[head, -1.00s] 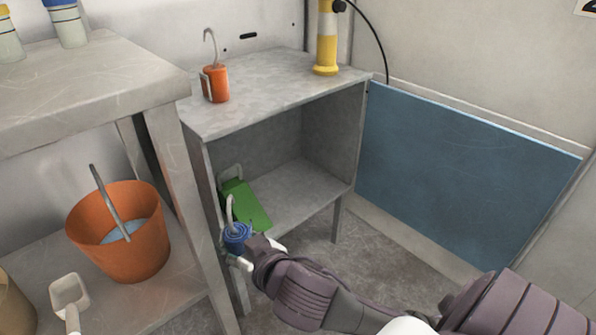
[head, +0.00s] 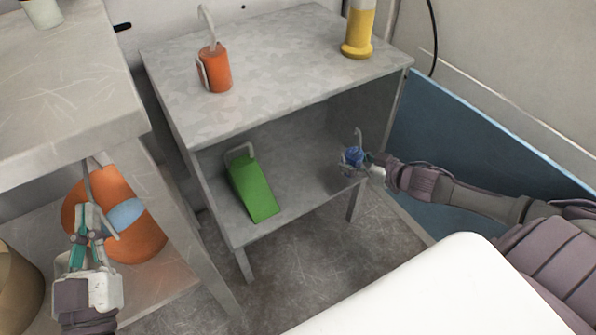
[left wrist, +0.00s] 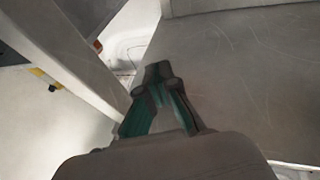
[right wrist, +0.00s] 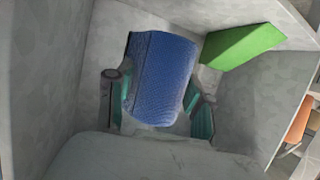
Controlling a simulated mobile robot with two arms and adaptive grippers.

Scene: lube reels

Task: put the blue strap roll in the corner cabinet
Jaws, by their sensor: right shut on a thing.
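The blue strap roll (head: 354,154) is in my right gripper (head: 364,165), at the right front of the grey corner cabinet's (head: 290,85) open compartment. In the right wrist view the roll (right wrist: 162,75) sits between the two fingers of the shut gripper (right wrist: 158,100), with cabinet walls around it. I cannot tell whether the roll touches the shelf (head: 300,165).
A green box-like item (head: 255,188) with a grey handle lies on the shelf's left side. An orange canister (head: 217,70) and a yellow cylinder (head: 358,35) stand on the cabinet top. A blue panel (head: 450,140) stands at right.

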